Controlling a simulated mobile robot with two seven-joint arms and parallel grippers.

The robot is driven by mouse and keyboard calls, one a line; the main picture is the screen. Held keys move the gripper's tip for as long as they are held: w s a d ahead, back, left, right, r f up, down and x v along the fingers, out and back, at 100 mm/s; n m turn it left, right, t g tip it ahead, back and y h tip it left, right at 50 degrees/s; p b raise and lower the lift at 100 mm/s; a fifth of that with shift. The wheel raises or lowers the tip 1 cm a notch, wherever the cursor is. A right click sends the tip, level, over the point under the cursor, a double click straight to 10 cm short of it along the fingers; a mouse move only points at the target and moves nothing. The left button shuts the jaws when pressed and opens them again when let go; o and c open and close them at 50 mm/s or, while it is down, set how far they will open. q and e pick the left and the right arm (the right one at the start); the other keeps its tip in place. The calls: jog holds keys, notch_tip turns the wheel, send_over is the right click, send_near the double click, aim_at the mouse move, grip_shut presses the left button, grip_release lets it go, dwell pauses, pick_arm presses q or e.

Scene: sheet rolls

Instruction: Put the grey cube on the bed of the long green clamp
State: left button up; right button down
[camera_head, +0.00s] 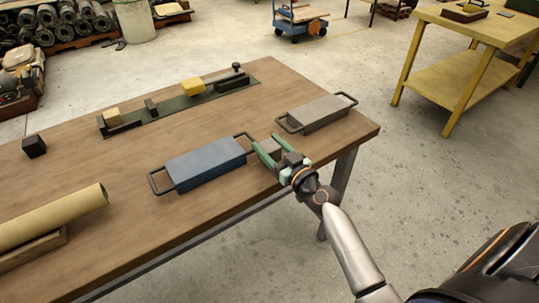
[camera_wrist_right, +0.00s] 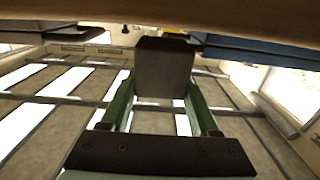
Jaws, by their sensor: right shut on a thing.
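The grey cube (camera_head: 267,146) is between the green fingers of my right gripper (camera_head: 269,150), near the table's front edge. The right wrist view also shows the cube (camera_wrist_right: 163,68), pinched between both fingers. I cannot tell its height over the table. The long green clamp (camera_head: 134,125) lies along the back of the table, to the left of and beyond the gripper. On it are a yellow block (camera_head: 192,86), a tan block (camera_head: 112,117) at its left end, a small dark jaw (camera_head: 151,107) and a black knob (camera_head: 237,68). My left gripper is out of view.
A blue handled weight (camera_head: 205,164) lies just left of the gripper, a grey handled one (camera_head: 317,113) beyond it to the right. A black cube (camera_head: 34,146) and a cardboard roll (camera_head: 55,215) are at the left. The table (camera_head: 130,155) is bare between clamp and weights.

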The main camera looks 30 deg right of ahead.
jog(key=shift+f+b, duration=0.4)
jog(key=shift+f, duration=0.65)
jog(key=shift+c, duration=0.6)
grip_release()
jog(key=shift+r, duration=0.1)
jog(key=shift+r, duration=0.1)
